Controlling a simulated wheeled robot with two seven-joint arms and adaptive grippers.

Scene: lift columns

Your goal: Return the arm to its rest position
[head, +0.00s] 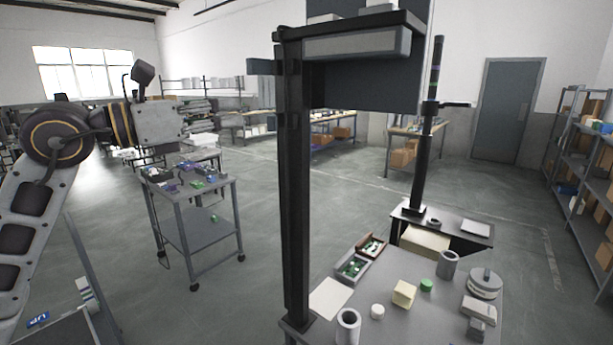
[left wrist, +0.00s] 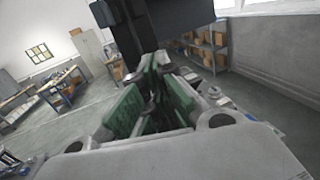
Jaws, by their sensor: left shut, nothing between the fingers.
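My left arm comes in from the left in the head view, raised and bent, with its gripper (head: 200,118) pointing right, high above the floor. The gripper is shut and empty. In the left wrist view, its green-padded fingers (left wrist: 160,95) fill the middle of the picture, with nothing held between them. The gripper appears apart from every surface. My right gripper is not in view.
A wheeled cart (head: 205,190) with small parts stands beyond the left arm. A dark post (head: 292,180) rises at a workbench (head: 405,320) holding a cylinder (head: 348,328) and a cream block (head: 404,294). Shelves (head: 580,165) line the right. Open floor lies between.

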